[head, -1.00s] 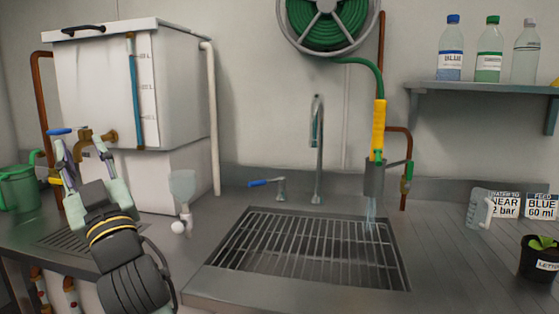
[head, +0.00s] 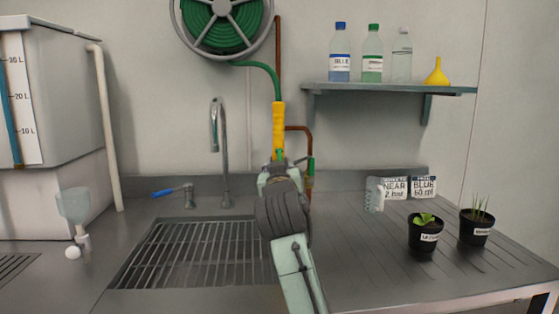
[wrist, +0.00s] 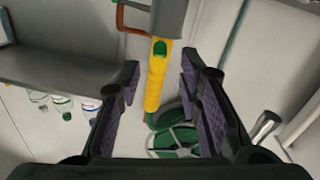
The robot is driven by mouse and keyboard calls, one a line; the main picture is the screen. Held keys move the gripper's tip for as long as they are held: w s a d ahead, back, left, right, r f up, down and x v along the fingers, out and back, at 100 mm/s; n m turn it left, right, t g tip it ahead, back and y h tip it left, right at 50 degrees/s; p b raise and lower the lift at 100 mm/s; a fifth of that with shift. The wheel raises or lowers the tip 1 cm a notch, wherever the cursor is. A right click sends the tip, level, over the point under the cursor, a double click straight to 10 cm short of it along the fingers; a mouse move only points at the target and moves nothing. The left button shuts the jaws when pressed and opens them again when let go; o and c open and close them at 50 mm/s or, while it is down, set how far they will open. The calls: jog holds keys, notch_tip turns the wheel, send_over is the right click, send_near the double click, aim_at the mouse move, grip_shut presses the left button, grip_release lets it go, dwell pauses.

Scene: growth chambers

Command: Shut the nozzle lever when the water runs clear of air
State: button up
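The yellow nozzle (head: 279,125) hangs upright over the sink on the green hose (head: 262,77). My gripper (head: 280,168) is in front of its lower end, in the head view. In the wrist view the yellow nozzle (wrist: 155,80) runs between my two open, spread fingers (wrist: 160,75), with a gap on both sides. A green part (wrist: 159,48) shows on the nozzle near the grey sleeve (wrist: 169,18). I cannot tell whether it is the lever. The nozzle's mouth and any water below it are hidden behind my arm in the head view.
A copper pipe (head: 300,128) with a green-handled fitting (head: 311,167) stands just right of the nozzle. The sink grate (head: 190,250) is below left, beside the tap (head: 222,150). A shelf (head: 390,90) with bottles is above right. Jug (head: 374,195) and potted plants (head: 425,235) stand right.

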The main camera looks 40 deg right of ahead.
aim_at(280, 158)
jog(key=p+x, duration=0.1)
jog(key=x, duration=0.6)
jog(key=shift+w+d+p, duration=0.15)
jog(key=shift+p, duration=0.2)
jog(key=shift+c, duration=0.4)
grip_shut()
